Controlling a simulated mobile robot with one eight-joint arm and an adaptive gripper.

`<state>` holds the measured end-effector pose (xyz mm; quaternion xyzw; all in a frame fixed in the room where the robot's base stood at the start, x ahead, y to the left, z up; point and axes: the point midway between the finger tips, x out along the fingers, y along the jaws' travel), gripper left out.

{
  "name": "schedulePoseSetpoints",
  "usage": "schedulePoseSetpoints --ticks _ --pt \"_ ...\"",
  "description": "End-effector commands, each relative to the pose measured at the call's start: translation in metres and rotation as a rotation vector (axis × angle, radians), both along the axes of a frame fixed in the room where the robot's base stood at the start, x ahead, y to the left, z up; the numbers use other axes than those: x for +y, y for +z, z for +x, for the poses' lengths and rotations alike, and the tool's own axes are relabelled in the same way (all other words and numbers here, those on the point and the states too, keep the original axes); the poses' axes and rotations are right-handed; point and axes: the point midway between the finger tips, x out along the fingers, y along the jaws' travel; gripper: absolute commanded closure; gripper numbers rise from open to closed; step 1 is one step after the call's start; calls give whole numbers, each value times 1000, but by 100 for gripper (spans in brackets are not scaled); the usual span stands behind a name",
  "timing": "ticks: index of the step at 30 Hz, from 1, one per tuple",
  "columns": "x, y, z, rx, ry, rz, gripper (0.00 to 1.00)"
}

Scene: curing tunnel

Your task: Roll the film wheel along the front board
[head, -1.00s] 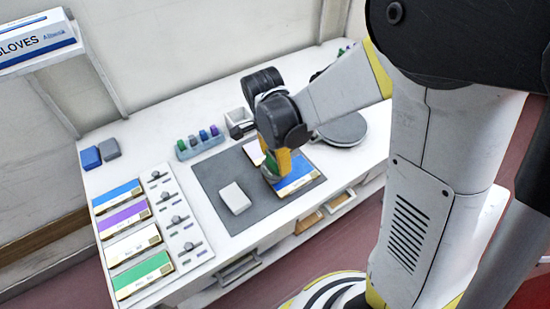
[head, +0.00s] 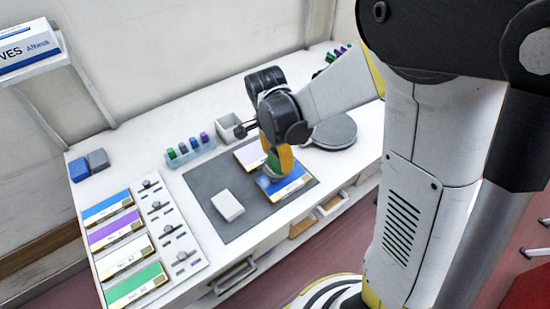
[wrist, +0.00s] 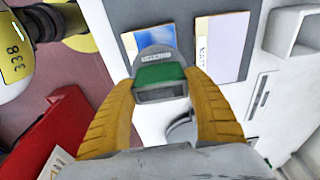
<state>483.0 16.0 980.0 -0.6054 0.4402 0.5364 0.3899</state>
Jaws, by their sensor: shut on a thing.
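My gripper (head: 278,158) is shut on the film wheel, with its yellow fingers on either side. In the wrist view, the film wheel (wrist: 160,75) has a green body and a pale grey rounded end between the fingertips (wrist: 160,92). In the head view, the fingers hide much of it. The front board (head: 292,182), blue with a pale label edge, lies on the dark grey mat (head: 205,178). The wheel is low over the board's left part; I cannot tell whether it touches. The board also shows in the wrist view (wrist: 193,40), partly covered by the wheel.
A lilac board (head: 247,153) lies behind on the mat, and a white block (head: 227,205) lies on its left. A round grey disc (head: 335,131) stands right of the arm. Several coloured boards and a holder of small bottles (head: 190,150) are left.

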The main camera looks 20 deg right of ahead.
Motion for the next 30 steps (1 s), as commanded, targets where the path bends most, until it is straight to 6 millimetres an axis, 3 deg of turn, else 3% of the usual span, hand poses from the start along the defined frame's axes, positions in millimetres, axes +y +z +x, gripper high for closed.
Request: schedulePoseSetpoints --ticks 30 --pt "-35 -1 11 0 0 0 77"
